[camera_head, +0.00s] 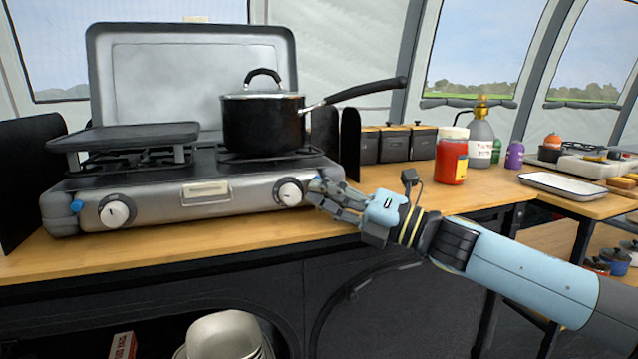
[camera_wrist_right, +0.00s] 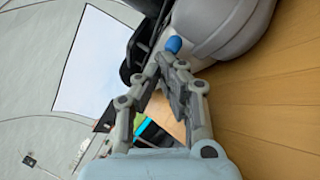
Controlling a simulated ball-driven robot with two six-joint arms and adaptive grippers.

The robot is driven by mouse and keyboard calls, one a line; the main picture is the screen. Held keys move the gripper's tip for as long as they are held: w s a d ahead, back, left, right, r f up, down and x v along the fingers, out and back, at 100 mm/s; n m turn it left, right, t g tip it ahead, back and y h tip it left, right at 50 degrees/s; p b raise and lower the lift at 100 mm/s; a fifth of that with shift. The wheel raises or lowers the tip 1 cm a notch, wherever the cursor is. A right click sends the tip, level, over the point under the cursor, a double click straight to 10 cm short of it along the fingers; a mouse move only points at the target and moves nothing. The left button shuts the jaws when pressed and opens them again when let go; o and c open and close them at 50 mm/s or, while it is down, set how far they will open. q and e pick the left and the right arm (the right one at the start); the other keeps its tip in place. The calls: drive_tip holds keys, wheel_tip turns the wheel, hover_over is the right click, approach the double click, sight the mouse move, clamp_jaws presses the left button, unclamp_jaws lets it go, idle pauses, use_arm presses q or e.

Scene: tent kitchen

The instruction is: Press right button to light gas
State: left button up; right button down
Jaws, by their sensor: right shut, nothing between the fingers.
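The gas stove (camera_head: 160,212) stands on the wooden counter with its front panel facing me. Its right knob (camera_head: 289,192) is white. The right blue button (camera_wrist_right: 173,45) shows clearly in the right wrist view, just past my fingertips. In the head view it is mostly hidden by the fingers. My right gripper (camera_head: 318,190) is shut and empty, at the stove's right front corner beside the right knob. In the wrist view its fingertips (camera_wrist_right: 166,62) are very close to the button; I cannot tell if they touch. My left gripper is not in view.
A black pot (camera_head: 262,126) with a lid sits on the right burner, its handle reaching right above my arm. The left blue button (camera_head: 76,207) and left knob (camera_head: 115,212) are far left. A red jar (camera_head: 451,160) stands right on the counter (camera_head: 200,240), whose front strip is clear.

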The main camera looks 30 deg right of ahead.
drive_tip(key=shift+w, duration=0.15)
idle(0.3)
drive_tip(key=shift+s+a+p, duration=0.15)
drive_tip(key=shift+s+p, duration=0.15)
drive_tip(key=shift+s, duration=0.45)
drive_tip(key=shift+s, duration=0.1)
drive_tip(key=s+p, duration=0.1)
drive_tip(key=s, duration=0.1)
drive_tip(key=s+a+p, duration=0.1)
drive_tip(key=s+p, duration=0.1)
drive_tip(key=shift+s+a, duration=0.1)
drive_tip(key=shift+s, duration=0.25)
